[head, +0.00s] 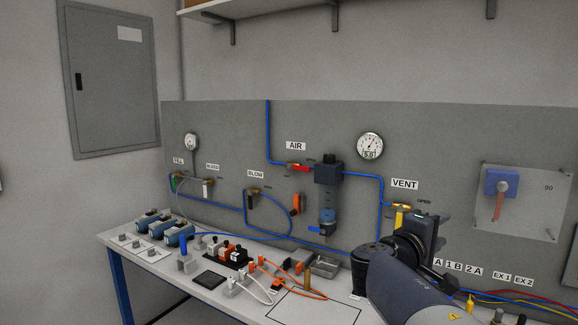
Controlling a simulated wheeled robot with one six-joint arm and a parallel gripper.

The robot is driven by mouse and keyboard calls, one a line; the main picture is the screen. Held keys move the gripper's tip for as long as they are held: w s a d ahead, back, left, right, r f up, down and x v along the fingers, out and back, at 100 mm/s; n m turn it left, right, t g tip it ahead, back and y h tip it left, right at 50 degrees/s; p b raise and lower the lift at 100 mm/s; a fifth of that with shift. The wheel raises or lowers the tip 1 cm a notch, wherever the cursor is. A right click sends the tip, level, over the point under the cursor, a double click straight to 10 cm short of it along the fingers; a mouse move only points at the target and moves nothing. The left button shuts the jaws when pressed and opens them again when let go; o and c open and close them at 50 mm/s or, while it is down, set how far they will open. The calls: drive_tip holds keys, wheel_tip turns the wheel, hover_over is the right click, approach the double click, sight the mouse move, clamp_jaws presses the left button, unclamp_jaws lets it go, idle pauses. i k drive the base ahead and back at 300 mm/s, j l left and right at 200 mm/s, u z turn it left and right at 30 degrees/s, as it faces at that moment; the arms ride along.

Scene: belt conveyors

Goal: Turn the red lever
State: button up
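A red lever (299,168) lies roughly level on the brass valve under the AIR label (296,146), on the blue air line of the grey panel. A second reddish lever (498,204) hangs down from a blue block (501,183) on the clear plate at the right, near the mark 90. My arm rises from the bottom right, in front of the panel below the VENT label. My gripper (437,238) is seen only as dark parts at the arm's end, to the right of and below the AIR lever and apart from it. Its fingers cannot be made out.
A yellow-handled VENT valve (400,214) is close to my arm's end. The bench (205,284) holds connectors and cables. A shelf (280,14) overhangs above.

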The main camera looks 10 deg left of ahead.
sight(290, 166)
drive_tip(key=i+j, duration=0.35)
drive_tip(key=j, duration=0.15)
drive_tip(key=i+j, duration=0.35)
drive_tip(key=j, duration=0.15)
drive_tip(key=i+j, duration=0.3)
drive_tip(key=j, duration=0.15)
drive_tip(key=i+j, duration=0.35)
drive_tip(key=j, duration=0.15)
